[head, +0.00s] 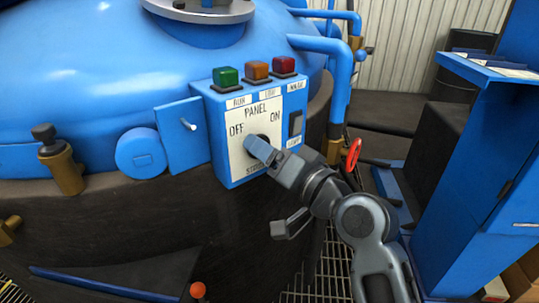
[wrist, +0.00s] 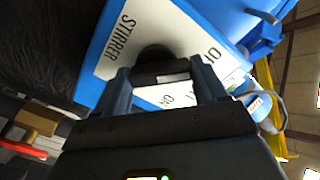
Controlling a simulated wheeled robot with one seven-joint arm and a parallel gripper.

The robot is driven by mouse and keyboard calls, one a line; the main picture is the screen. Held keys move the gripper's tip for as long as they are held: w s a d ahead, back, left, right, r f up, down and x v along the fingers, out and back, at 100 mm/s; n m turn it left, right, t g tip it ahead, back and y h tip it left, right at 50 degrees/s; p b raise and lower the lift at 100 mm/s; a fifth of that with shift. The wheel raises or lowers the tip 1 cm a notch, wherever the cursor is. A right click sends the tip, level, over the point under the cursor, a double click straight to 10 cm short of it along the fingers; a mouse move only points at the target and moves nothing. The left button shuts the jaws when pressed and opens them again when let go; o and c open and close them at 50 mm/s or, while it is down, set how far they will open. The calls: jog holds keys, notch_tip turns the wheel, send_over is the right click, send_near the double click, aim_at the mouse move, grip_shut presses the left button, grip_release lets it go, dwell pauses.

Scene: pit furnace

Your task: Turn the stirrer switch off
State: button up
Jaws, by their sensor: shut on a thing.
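The stirrer switch (wrist: 153,53) is a dark round knob with a bar-like grip on the white face of the blue control panel (head: 218,140). The panel is marked PANEL, with OFF at the knob's upper left, ON at its upper right and STIRRER below. My gripper (head: 260,148) is at the knob and covers most of it in the head view. In the wrist view my gripper (wrist: 163,82) has one finger on each side of the knob's grip, shut on it. Which label the knob points to cannot be told.
Green (head: 226,76), orange (head: 257,71) and red (head: 284,65) lamps top the panel. A dark rocker switch (head: 296,123) is on its right side. A red valve wheel (head: 353,154) and blue pipes stand close right of my wrist. A blue cabinet (head: 462,170) is farther right.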

jog(key=shift+f, duration=0.15)
jog(key=o, duration=1)
jog(key=shift+o, duration=0.2)
jog(key=v, duration=0.8)
jog(key=shift+a, duration=0.1)
